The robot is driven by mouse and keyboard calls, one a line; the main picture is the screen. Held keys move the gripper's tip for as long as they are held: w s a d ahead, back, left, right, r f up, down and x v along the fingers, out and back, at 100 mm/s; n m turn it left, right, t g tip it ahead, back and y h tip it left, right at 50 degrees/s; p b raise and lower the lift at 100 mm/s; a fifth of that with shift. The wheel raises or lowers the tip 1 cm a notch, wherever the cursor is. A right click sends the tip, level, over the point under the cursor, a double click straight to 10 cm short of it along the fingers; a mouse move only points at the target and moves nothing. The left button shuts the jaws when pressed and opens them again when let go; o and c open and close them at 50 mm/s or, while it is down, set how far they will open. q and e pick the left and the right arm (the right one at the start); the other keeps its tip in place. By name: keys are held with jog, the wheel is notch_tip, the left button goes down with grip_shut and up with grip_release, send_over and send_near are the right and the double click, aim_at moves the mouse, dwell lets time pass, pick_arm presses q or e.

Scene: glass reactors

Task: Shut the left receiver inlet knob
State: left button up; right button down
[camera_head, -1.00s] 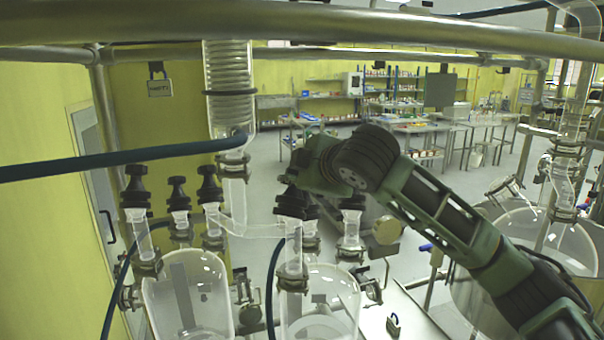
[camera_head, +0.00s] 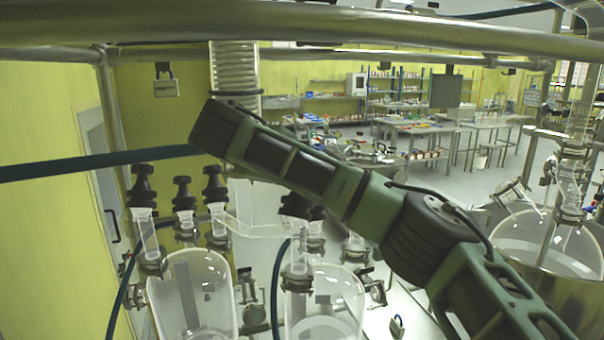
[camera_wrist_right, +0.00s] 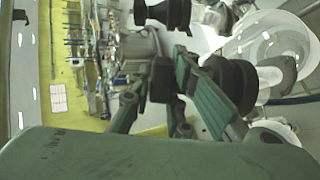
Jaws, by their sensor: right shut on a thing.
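In the head view the left glass receiver (camera_head: 190,290) carries several black knobs, and the left knob (camera_head: 142,185), middle knob (camera_head: 182,195) and right knob (camera_head: 214,184) all show. I cannot tell which is the inlet. The right receiver (camera_head: 325,295) has a black knob (camera_head: 295,205) at its front. In the right wrist view my right gripper (camera_wrist_right: 168,78) is shut on a black knob (camera_wrist_right: 237,82) that joins a glass neck. Which knob it is cannot be told. My left gripper is not in view.
A dark hose (camera_head: 80,168) runs across the left, and a coiled glass condenser (camera_head: 235,75) hangs behind my arm. Another black knob (camera_wrist_right: 165,12) is near the gripper in the wrist view. A steel rail (camera_head: 300,22) spans the top. A large glass vessel (camera_head: 545,240) stands right.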

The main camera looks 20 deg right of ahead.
jog(key=shift+w+m+g+h, duration=0.1)
jog(key=shift+m+g+h, duration=0.4)
jog(key=shift+g+h, duration=0.25)
jog(key=shift+f+g, duration=0.1)
jog(key=shift+g, duration=0.25)
jog(key=c, duration=1.9)
grip_release()
jog(key=shift+w+d+f, duration=0.1)
jog(key=shift+w+d, duration=0.1)
jog(key=shift+w, duration=0.05)
jog(key=v, duration=1.2)
jog(key=shift+f, duration=0.15)
jog(key=shift+o, duration=0.3)
